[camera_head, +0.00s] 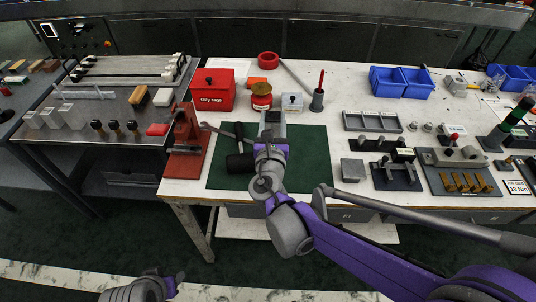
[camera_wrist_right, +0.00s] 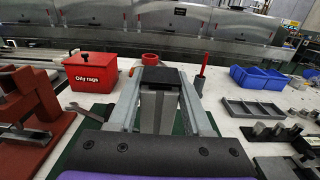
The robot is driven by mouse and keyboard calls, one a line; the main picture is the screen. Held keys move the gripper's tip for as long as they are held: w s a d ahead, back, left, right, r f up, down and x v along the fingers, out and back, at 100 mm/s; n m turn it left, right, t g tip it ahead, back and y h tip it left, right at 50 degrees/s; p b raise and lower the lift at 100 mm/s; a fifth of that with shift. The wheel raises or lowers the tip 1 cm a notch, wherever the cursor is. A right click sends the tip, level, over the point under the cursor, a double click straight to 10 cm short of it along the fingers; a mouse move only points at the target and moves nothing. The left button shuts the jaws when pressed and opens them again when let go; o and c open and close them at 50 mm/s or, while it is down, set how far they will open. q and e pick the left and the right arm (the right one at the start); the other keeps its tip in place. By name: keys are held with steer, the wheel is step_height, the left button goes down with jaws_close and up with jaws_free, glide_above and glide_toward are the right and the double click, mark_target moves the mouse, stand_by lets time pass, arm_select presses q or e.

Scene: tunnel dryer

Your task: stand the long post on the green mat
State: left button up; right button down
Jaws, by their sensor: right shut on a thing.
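My right gripper (camera_head: 272,122) is over the back part of the green mat (camera_head: 312,160). It is shut on a grey post with a dark end, which I take to be the long post (camera_wrist_right: 158,112). In the right wrist view the post shows between the two fingers (camera_wrist_right: 160,95). In the head view the gripper and wrist hide most of it, and I cannot tell whether its foot touches the mat. My left gripper (camera_head: 165,287) is at the bottom edge of the head view, partly cut off, away from the table.
A black-headed mallet (camera_head: 240,150) lies on the mat left of my right gripper. A red stand (camera_head: 186,150) is at the mat's left. A grey block (camera_head: 352,169) is to the right.

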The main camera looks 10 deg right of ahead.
steer(key=shift+a+f, duration=0.1)
steer(key=shift+a, duration=0.1)
step_height(320, 180, down, 10)
steer(key=b, duration=0.3)
steer(key=shift+c, duration=1.7)
jaws_free()
